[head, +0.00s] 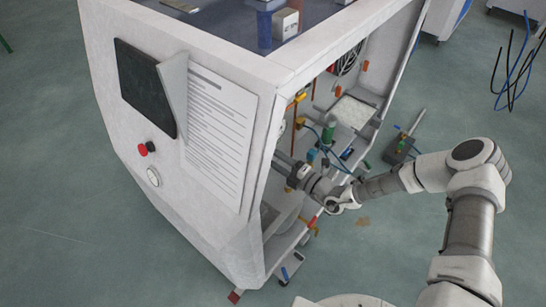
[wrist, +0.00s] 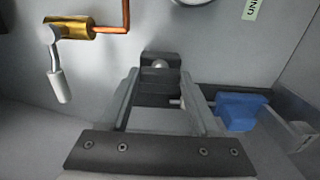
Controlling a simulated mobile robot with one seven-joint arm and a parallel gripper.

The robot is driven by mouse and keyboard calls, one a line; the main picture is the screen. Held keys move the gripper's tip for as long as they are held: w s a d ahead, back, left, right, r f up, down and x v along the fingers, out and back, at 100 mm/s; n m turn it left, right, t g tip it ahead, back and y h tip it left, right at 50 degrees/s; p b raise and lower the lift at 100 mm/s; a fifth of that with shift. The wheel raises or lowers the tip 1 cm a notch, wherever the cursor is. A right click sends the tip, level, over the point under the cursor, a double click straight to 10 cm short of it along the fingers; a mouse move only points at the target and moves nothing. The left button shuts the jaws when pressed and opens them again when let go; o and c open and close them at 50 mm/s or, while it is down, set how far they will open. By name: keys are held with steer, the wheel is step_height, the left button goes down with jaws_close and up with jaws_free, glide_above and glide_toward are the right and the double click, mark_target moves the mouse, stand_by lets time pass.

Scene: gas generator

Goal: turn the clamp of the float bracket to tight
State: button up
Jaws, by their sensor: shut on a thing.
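The dark grey clamp (wrist: 160,72), a blocky part with a small rounded knob, stands upright against the back panel in the wrist view. My gripper (wrist: 160,82) has a finger on each side of it and is shut on it. The fingers hide its lower sides, and I cannot tell how far it is turned. In the head view my gripper (head: 284,163) reaches into the open side of the white cabinet (head: 215,150). The clamp cannot be made out there.
A brass fitting (wrist: 78,27) with a white-handled lever and copper pipe is at left. A blue block (wrist: 241,111) on a rod sits close to my right finger. A white round gauge edge (wrist: 193,2) shows above. The cabinet's front panel edge lies beside my arm.

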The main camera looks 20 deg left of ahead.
steer(key=o, duration=1.4)
steer(key=shift+c, duration=0.2)
steer(key=shift+d, duration=0.1)
steer(key=p+v, duration=0.1)
steer(key=v, duration=1.6)
steer(key=shift+s, duration=0.15)
steer(key=shift+d+r, duration=0.1)
steer(key=shift+d, duration=0.05)
